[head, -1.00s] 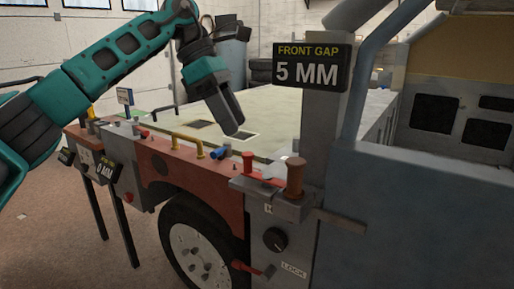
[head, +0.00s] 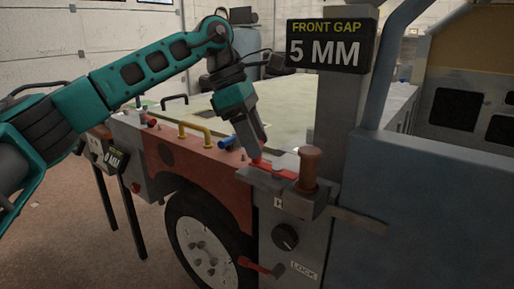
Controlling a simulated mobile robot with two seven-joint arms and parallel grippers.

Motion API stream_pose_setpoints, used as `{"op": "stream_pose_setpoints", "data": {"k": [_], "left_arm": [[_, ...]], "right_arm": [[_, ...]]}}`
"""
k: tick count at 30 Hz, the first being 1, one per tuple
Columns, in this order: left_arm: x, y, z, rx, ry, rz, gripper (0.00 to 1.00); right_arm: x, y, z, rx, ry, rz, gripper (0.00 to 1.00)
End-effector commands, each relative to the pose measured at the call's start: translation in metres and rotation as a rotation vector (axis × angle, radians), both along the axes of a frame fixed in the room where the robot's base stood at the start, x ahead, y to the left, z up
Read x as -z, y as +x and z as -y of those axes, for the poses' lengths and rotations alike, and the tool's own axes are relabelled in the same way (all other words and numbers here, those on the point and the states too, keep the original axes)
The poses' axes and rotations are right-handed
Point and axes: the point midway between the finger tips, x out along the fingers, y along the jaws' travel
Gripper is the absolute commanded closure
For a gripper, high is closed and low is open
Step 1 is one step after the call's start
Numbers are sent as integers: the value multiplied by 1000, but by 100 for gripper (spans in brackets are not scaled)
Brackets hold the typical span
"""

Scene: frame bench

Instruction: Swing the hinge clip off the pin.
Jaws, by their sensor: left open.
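My left gripper (head: 258,150) reaches down over the front corner of the red fender, its fingertips at a red bar-like piece (head: 283,173), which looks like the hinge clip. The red piece lies low along the grey bracket, pointing towards a brown upright knob (head: 309,168). The gripper hides its left part. The gripper is open; I cannot tell whether it touches the red piece. Which part is the pin is unclear; a short blue cylinder (head: 226,143) lies to the left. My right gripper is out of view.
A grey post carries a sign reading FRONT GAP 5 MM (head: 327,46). A yellow handle (head: 194,132) stands on the fender (head: 185,160). A black dial (head: 285,236) and a red lever (head: 254,265) are below. A second display (head: 115,158) reads 0 MM.

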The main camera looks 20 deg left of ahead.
Motion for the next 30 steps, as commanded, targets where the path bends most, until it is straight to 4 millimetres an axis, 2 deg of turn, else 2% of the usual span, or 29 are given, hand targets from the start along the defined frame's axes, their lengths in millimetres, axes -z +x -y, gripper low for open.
{"op": "stream_pose_setpoints", "data": {"k": [4, 14, 30], "left_arm": [[11, 0, 5, 0, 0, -1, 48], [13, 1, 6, 0, 0, 0, 49], [13, 0, 6, 0, 0, 0, 100]], "right_arm": [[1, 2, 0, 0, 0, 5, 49], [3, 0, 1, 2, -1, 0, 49], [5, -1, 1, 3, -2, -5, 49]]}}
